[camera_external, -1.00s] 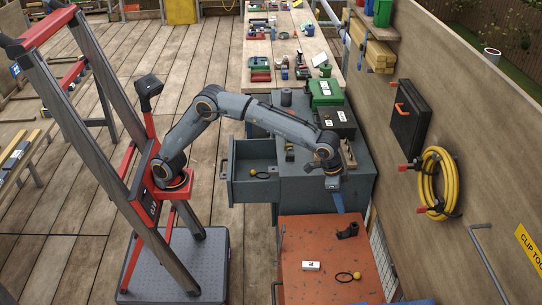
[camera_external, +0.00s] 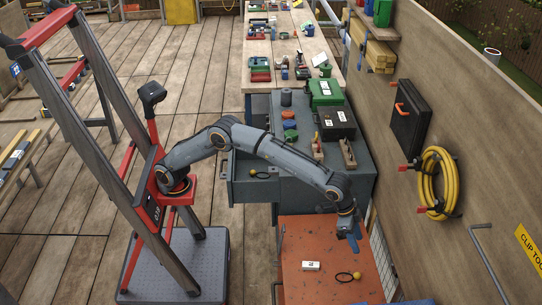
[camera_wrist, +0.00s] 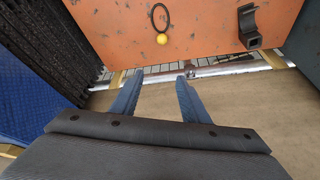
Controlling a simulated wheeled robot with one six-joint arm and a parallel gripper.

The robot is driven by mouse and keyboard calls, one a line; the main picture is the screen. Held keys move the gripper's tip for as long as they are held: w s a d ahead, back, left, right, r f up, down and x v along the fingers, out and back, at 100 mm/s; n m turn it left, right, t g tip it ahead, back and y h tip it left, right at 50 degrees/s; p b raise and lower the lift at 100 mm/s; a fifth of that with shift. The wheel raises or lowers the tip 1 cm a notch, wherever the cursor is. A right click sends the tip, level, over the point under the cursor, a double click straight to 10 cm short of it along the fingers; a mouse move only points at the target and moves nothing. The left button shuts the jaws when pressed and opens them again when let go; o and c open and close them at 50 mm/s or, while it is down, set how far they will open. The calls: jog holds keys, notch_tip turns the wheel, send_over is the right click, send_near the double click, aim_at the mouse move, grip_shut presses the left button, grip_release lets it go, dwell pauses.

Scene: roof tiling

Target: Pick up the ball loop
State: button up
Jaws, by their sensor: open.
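A ball loop, a small yellow ball (camera_external: 357,275) with a thin black loop (camera_external: 343,277), lies on the orange top (camera_external: 300,240). The wrist view shows its ball (camera_wrist: 162,39) and loop (camera_wrist: 159,18) near the edge of that top. My gripper (camera_external: 354,243) is above the right part of the orange top, farther back than the ball loop. In the wrist view its two blue fingers (camera_wrist: 159,77) are apart with nothing between them. Another yellow ball with a black loop (camera_external: 253,172) lies in the open drawer of the grey cabinet.
The plywood wall (camera_external: 440,110) with a yellow hose coil (camera_external: 452,180) stands to the right.

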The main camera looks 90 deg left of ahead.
send_over(357, 273)
jog(key=s, duration=0.3)
jog(key=f, duration=0.9)
jog(key=a+f, duration=0.1)
jog(key=f, duration=0.4)
jog(key=shift+w, duration=0.1)
jog(key=b+x, duration=0.1)
jog(key=x, duration=0.5)
jog(key=shift+w+d+r, duration=0.1)
jog(key=shift+w, duration=0.05)
grip_shut()
